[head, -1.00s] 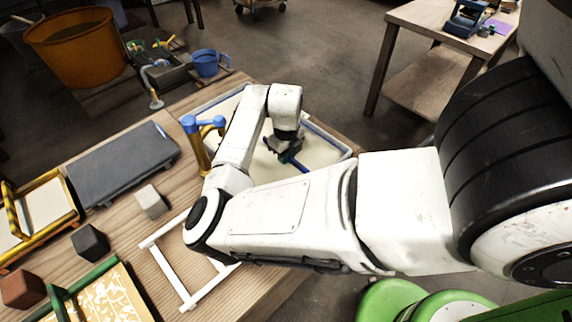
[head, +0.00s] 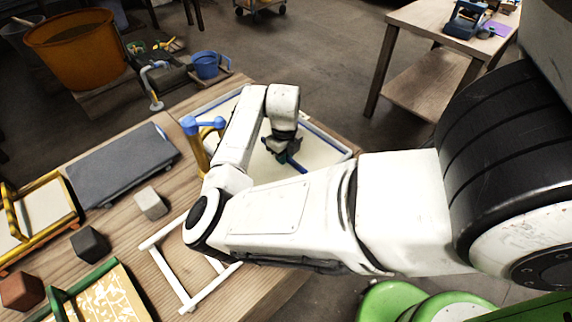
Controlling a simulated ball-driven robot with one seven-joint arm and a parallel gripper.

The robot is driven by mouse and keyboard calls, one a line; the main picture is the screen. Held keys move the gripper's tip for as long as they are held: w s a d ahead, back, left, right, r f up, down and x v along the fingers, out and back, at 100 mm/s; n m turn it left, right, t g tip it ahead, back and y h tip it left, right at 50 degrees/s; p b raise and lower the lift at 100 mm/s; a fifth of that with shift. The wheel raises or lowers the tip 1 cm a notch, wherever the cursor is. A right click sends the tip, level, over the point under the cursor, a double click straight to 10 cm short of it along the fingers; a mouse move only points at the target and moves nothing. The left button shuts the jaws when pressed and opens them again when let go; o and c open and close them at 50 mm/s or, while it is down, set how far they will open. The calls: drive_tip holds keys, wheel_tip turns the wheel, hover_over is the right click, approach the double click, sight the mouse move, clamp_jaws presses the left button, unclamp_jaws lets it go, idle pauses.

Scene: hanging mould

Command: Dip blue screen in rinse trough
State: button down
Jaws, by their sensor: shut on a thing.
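The blue screen (head: 262,172) is a pale sheet in a blue frame with a blue bar across it. It lies low and roughly flat within the pale rim of the rinse trough (head: 330,137), at the table's far right corner. My gripper (head: 285,153) is over it, shut on its blue bar. My forearm hides the left and near parts of the screen and trough. I cannot tell how deep the screen sits or see the water level.
A brass tap with a blue handle (head: 203,130) stands close left of my forearm. A white frame (head: 170,262), a grey block (head: 151,203), a dark slab (head: 122,165), a yellow-framed screen (head: 45,208) and a green-framed screen (head: 105,300) occupy the table.

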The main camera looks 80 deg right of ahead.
sight(288, 156)
drive_tip(key=shift+s+a, duration=0.3)
drive_tip(key=shift+s, duration=0.25)
drive_tip(key=shift+r+p, duration=0.15)
drive_tip(key=shift+p, duration=0.15)
drive_tip(key=shift+r+p, duration=4.15)
drive_tip(key=shift+r, duration=1.25)
drive_tip(key=shift+r, duration=0.1)
wheel_tip(288, 156, up, 4)
drive_tip(key=p, duration=0.3)
